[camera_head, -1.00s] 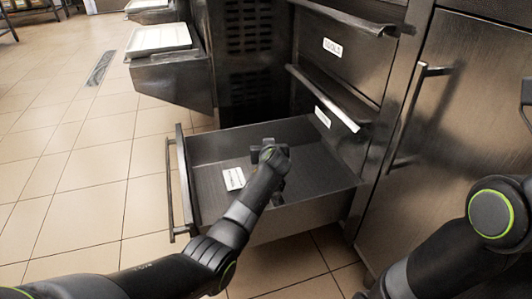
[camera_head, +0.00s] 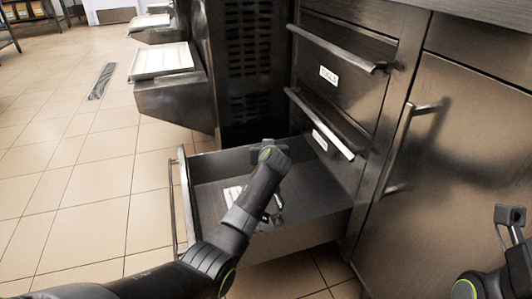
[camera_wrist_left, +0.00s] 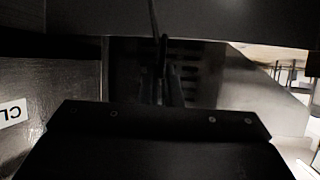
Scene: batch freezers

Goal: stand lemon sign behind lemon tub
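A small white card (camera_head: 232,195) lies in the open drawer (camera_head: 322,192), partly hidden by my left arm. Its print is unreadable, so I cannot tell whether it is the lemon sign. A small pale, shiny thing (camera_head: 272,214) shows beside my forearm in the drawer. My left gripper (camera_head: 268,150) is over the drawer; its fingers are hidden by the wrist. In the left wrist view, dark narrow shapes (camera_wrist_left: 168,80) stand close together, with a thin dark strand above; I cannot tell what they hold. My right gripper (camera_head: 509,215) is at the right edge. No lemon tub is visible.
Closed labelled drawers (camera_head: 345,75) rise above the open one, their bar handles jutting out. A tall steel door (camera_head: 455,150) stands to the right. Freezers with white trays (camera_head: 162,60) line the left.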

